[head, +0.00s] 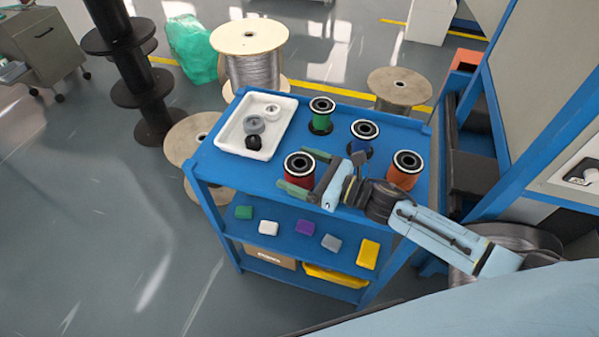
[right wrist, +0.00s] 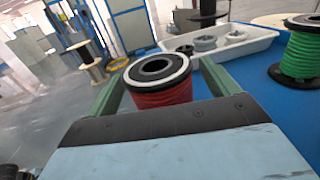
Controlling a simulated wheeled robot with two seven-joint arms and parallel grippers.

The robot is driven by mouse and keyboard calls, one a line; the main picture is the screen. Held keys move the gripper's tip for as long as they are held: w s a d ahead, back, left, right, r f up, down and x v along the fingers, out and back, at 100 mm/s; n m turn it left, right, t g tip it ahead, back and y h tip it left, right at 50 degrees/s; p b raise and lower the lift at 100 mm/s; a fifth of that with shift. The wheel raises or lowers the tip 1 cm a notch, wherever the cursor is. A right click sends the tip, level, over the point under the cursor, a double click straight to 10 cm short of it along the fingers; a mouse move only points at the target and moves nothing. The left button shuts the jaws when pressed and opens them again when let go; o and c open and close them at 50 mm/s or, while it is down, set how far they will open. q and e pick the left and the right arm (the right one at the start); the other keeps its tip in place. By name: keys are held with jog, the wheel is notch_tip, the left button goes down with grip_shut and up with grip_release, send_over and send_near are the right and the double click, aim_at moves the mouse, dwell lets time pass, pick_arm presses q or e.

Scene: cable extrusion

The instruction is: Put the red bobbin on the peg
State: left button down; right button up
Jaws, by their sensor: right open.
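The red bobbin (head: 299,170), with black flanges and a white ring on top, stands upright near the front edge of the blue cart's top. My right gripper (head: 303,173) reaches in from the right, open, with its green fingers on either side of the red bobbin. In the right wrist view the red bobbin (right wrist: 160,85) sits between the two spread fingers (right wrist: 162,88); whether they touch it I cannot tell. My left gripper is not in view. I cannot clearly make out the peg in either view.
Green (head: 321,115), blue (head: 361,139) and orange (head: 404,170) bobbins stand on the cart (head: 240,174). A white tray (head: 231,139) with small round parts lies at its left. Colored blocks sit on the shelf below. A blue-framed machine (head: 545,120) stands at right. Large spools stand behind.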

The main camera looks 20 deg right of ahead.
jog(key=shift+w+a, duration=0.2)
jog(key=shift+r, duration=0.1)
jog(key=c, duration=1.2)
